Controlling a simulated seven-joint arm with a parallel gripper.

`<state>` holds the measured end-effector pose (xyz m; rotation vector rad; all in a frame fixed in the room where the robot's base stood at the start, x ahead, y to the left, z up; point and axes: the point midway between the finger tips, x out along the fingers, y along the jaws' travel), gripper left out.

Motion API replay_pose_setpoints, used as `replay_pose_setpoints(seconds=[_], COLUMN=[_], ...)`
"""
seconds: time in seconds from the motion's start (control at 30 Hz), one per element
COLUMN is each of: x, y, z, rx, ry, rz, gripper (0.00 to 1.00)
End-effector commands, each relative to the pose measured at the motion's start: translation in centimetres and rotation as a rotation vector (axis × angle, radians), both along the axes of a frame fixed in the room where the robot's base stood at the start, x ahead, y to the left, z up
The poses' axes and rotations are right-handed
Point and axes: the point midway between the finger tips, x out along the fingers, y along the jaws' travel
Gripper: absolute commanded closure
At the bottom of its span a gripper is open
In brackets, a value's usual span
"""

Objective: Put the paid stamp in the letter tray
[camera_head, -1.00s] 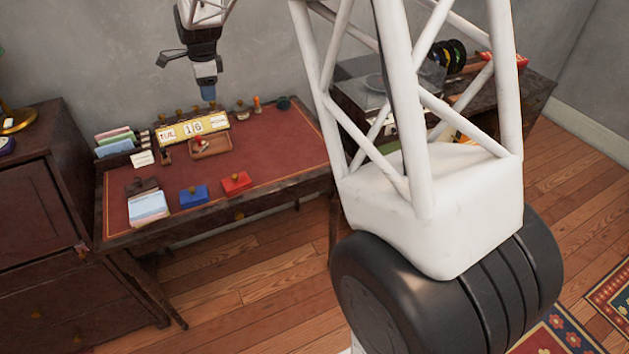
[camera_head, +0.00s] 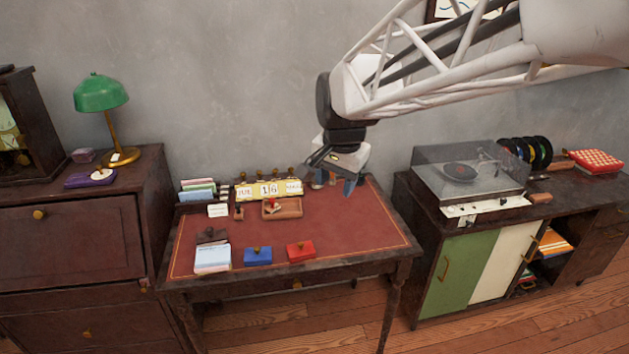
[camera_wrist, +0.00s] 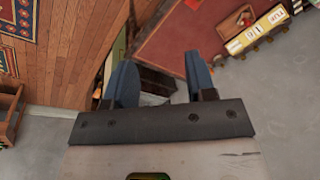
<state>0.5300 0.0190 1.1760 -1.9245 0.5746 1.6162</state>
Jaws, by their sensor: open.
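My gripper (camera_head: 338,182) is open and hangs over the back right part of the desk. In the wrist view its two blue fingers (camera_wrist: 160,82) are apart with nothing held between them. A rack of envelopes (camera_head: 198,190) stands at the back left. I cannot tell which of these is the letter tray.
The calendar (camera_head: 268,189) stands along the desk's back. A blue box (camera_head: 257,256), a red box (camera_head: 301,252) and a paper stack (camera_head: 212,259) lie at the front. The red desk top (camera_head: 350,232) is clear at right. A turntable cabinet (camera_head: 470,265) stands right of the desk.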

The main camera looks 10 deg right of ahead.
Motion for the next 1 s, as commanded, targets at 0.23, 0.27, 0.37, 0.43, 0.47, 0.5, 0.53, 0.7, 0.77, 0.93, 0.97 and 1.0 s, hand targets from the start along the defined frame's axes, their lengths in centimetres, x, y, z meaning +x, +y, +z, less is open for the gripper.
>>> replay_pose_setpoints(seconds=[0.23, 0.27, 0.37, 0.43, 0.47, 0.5, 0.53, 0.7, 0.77, 0.93, 0.97, 1.0], x=[-7.4, -8.3, -11.1, -13.1, -13.9, -15.0, -15.7, -19.3, -20.1, -21.3, -21.4, -21.5], y=[-0.9, -1.0, -1.4, -1.6, -1.7, -1.8, -1.9, -2.2, -2.2, -2.3, -2.3, -2.3], z=[-0.2, -0.3, -0.7, -1.1, -1.3, -1.5, -1.7, -2.8, -3.2, -3.7, -3.7, -3.8], rx=[-0.054, -0.061, -0.085, -0.103, -0.11, -0.119, -0.126, -0.159, -0.166, -0.179, -0.18, -0.18], ry=[-0.023, -0.024, -0.034, -0.038, -0.04, -0.042, -0.043, -0.051, -0.051, -0.051, -0.051, -0.051], rz=[0.217, 0.243, 0.332, 0.394, 0.421, 0.455, 0.48, 0.597, 0.626, 0.671, 0.674, 0.676], gripper=[0.49, 0.49, 0.49, 0.49, 0.49, 0.49, 0.49, 0.49, 0.49, 0.49, 0.49, 0.49])
